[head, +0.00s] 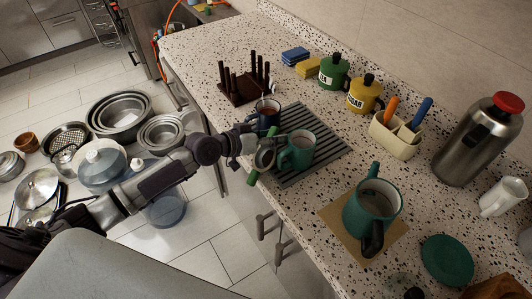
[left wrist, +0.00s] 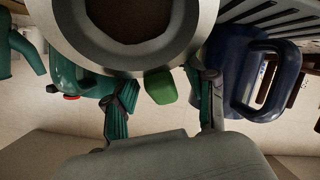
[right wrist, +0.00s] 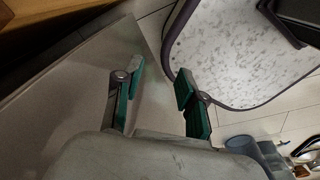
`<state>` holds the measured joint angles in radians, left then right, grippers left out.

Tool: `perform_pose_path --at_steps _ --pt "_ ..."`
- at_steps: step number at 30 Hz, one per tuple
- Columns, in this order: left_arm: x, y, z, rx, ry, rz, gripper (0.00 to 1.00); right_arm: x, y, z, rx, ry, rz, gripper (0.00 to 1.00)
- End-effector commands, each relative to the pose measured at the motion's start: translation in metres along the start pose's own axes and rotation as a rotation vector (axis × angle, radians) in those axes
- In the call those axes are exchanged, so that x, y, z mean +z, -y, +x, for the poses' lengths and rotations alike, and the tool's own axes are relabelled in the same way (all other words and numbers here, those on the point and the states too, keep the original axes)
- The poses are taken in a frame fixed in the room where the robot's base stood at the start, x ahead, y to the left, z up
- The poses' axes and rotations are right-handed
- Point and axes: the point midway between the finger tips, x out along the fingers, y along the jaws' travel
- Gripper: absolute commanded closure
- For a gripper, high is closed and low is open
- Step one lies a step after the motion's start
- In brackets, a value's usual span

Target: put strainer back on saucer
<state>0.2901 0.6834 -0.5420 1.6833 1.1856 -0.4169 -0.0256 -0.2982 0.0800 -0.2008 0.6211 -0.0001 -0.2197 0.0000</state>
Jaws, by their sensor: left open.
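My left gripper (left wrist: 165,105) is open around the handle, with gaps on both sides. A dark green round dish (head: 447,260), perhaps the saucer, lies at the front right. My right gripper (right wrist: 158,85) is open and empty, away from the counter.
A large teal pot (head: 372,208) stands on a tan board (head: 332,212). A steel flask (head: 478,140) and white jug (head: 503,196) are at the right. Bowls and pans lie on the floor.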

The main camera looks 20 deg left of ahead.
Motion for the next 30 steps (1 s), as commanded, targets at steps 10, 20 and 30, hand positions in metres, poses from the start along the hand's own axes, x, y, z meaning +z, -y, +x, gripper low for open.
perform_pose_path --at_steps 10,20,30 --pt "0.0 0.0 0.004 0.0 0.0 0.001 0.55 0.002 -0.003 0.0 0.004 0.003 -0.001 0.6" --pt "0.0 0.0 0.004 0.0 -0.001 0.001 1.0 0.003 -0.002 -0.001 0.003 0.004 0.0 0.6" --pt "-0.013 -0.006 -0.001 0.002 -0.004 0.004 1.0 0.002 0.004 -0.001 -0.004 0.003 0.003 0.6"
